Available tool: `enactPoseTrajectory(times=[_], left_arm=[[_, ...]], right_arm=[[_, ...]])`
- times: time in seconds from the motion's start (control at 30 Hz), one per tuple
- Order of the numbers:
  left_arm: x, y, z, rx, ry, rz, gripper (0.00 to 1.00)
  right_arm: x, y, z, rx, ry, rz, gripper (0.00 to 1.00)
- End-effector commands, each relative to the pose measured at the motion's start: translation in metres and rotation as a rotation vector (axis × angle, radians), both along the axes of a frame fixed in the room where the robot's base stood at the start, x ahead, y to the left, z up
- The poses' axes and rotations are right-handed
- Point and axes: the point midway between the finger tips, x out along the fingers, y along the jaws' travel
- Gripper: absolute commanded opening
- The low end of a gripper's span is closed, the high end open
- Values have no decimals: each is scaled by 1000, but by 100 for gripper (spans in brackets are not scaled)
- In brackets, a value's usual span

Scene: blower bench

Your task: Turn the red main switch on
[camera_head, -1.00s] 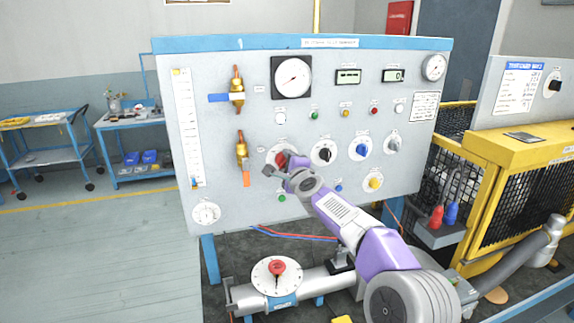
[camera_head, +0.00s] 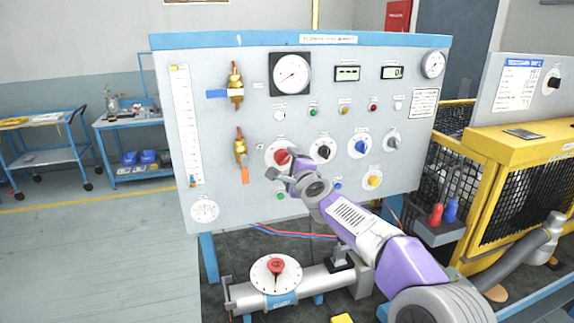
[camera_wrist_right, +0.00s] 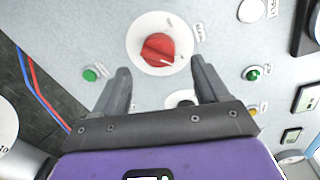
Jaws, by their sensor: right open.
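The red main switch (camera_head: 282,157) is a red rotary knob on a round white plate on the grey panel (camera_head: 330,215). It also shows in the right wrist view (camera_wrist_right: 158,48), beyond the fingertips and roughly between them, with its plate uncovered. My right gripper (camera_head: 281,166) is just in front of and below the knob in the head view. Its two fingers stand apart in the right wrist view (camera_wrist_right: 160,72), with nothing between them, and I see no contact with the knob. My left gripper is not in view.
A black knob (camera_head: 323,149) and a blue knob (camera_head: 360,147) sit right of the switch. A brass valve with an orange lever (camera_head: 244,174) is close on its left. Below, a pipe carries a white dial with a red knob (camera_head: 276,267). A yellow cage stands at right.

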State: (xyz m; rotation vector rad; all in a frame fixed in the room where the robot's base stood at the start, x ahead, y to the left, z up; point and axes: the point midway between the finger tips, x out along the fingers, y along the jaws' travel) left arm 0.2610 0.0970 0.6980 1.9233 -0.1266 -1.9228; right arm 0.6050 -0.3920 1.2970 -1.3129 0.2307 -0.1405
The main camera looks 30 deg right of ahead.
Motion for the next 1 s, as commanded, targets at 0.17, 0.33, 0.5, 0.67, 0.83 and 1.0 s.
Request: enactPoseTrajectory(times=[0.17, 0.33, 0.5, 0.67, 0.83, 1.0], left_arm=[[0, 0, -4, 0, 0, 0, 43], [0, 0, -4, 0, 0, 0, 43], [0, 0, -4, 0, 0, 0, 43], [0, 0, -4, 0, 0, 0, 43], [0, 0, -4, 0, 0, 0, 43], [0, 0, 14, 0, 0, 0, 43]], right_arm=[[-22, 5, 2, 0, -2, 0, 74], [-30, 8, 3, 0, -1, 0, 74], [-31, 8, 3, 0, -1, 0, 74], [-31, 8, 3, 0, -1, 1, 74], [-30, 8, 3, 0, -1, 1, 74], [-30, 8, 22, 0, -1, 1, 74]])
